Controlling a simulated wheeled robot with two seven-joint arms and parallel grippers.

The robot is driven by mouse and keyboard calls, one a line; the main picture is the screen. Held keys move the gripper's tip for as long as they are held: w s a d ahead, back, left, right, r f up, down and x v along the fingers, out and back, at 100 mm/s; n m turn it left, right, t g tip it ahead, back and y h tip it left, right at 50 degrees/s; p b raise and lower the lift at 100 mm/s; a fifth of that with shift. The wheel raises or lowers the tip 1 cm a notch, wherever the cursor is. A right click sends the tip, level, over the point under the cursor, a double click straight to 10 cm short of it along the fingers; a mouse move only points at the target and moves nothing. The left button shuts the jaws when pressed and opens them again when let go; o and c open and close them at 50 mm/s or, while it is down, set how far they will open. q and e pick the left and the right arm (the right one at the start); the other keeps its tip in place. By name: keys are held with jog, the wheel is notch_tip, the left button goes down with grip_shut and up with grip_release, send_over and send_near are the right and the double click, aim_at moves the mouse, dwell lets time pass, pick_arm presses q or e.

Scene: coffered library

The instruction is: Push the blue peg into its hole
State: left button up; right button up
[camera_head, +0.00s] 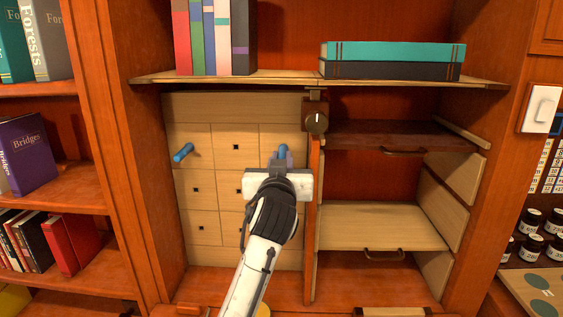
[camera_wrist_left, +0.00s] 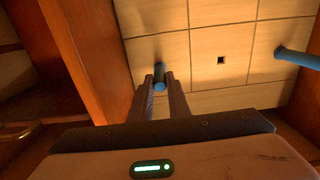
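A pale wooden panel (camera_head: 210,106) with a grid of squares and small dark square holes stands upright in the left bay of the cabinet. One blue peg (camera_head: 183,152) sticks out of its upper left square; it also shows at the right of the left wrist view (camera_wrist_left: 299,57). A second blue peg (camera_wrist_left: 160,82) stands out from the panel between the fingers of my left gripper (camera_wrist_left: 160,84). In the head view, my left gripper (camera_head: 283,160) partly hides this peg and the panel's right squares. I cannot tell whether the fingers touch the peg. My right gripper is not in view.
A dark round knob (camera_head: 317,122) sits on the divider right of the panel. Right of it are pale wooden drawers (camera_head: 382,229) with handles. Books (camera_head: 392,58) stand and lie on the shelf above. A white switch (camera_head: 542,107) is on the right post.

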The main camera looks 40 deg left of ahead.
pick_arm(q)
jog(key=o, duration=0.5)
jog(key=shift+c, duration=0.2)
jog(key=shift+s, duration=0.1)
jog(key=b+v, duration=0.2)
jog(key=v, duration=0.8)
